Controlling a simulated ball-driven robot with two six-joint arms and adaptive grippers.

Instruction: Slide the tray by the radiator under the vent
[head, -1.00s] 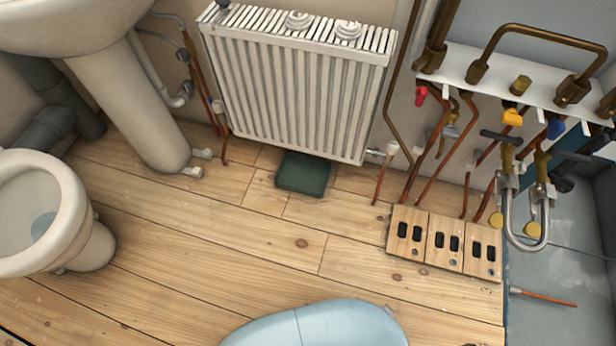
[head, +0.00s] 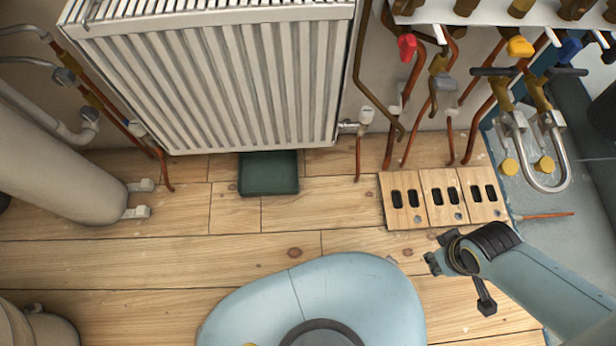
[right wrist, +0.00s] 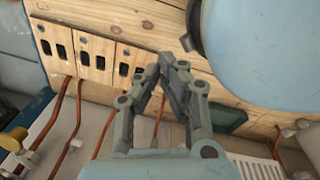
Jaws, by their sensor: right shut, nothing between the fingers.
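The dark green tray (head: 268,174) lies flat on the floor, its back edge just beneath the lower edge of the white radiator (head: 215,90). Part of the tray shows in the right wrist view (right wrist: 228,118), partly behind a finger. A valve with a white cap (head: 366,116) is at the radiator's lower right, to the right of the tray; I cannot tell which part is the vent. My right gripper (right wrist: 172,60) is shut and empty. In the head view it (head: 434,262) is over the floor, right of and nearer than the tray, apart from it. My left gripper is not in view.
Several wooden slotted plates (head: 440,198) lie right of the tray. Copper pipes (head: 392,140) rise by the wall behind them. The floorboards (head: 150,262) in front of the tray are clear.

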